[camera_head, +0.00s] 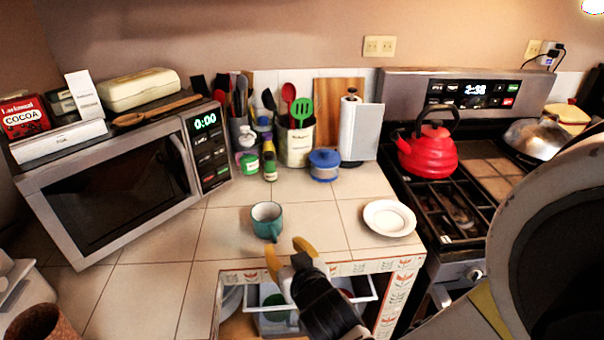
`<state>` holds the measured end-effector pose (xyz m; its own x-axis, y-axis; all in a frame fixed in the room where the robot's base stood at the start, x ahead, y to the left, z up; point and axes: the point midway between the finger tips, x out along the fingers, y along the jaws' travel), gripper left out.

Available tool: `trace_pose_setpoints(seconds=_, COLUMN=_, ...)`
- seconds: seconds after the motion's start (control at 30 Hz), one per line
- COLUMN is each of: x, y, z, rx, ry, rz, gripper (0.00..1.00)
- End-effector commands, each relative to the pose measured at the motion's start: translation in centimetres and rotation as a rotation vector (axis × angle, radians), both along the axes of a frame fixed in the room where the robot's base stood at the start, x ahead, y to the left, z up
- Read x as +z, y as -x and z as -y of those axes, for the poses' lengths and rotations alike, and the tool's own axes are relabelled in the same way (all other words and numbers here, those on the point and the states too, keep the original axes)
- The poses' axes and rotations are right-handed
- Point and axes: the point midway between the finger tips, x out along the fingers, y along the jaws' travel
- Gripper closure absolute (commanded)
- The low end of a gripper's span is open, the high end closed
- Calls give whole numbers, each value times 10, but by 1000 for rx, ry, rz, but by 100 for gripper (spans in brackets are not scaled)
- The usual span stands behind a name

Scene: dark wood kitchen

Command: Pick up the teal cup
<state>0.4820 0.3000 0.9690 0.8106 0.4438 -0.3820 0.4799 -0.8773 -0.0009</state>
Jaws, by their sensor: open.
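The teal cup (266,221) stands upright on the tiled counter (320,232), near its front edge. Its dark inside shows from above, and its lower part is near my gripper in the picture. My gripper (288,253), with yellow-tipped fingers, is open just in front of and slightly right of the cup. The fingers are apart and nothing shows between them. I cannot tell whether the left finger touches the cup.
A white plate (389,218) lies to the right of the cup. A blue pot (324,165), bottles and a utensil crock (296,146) stand behind. The microwave (120,185) is at left, the stove with a red kettle (431,152) at right. An open drawer (362,290) is below.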

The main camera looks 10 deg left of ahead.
Motion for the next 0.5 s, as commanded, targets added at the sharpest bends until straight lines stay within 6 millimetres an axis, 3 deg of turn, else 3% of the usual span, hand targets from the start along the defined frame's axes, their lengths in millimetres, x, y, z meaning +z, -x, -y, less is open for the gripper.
trace_pose_setpoints(seconds=0.5, x=-29, y=-64, z=-34, rx=-3, ry=0, rz=-1, gripper=61)
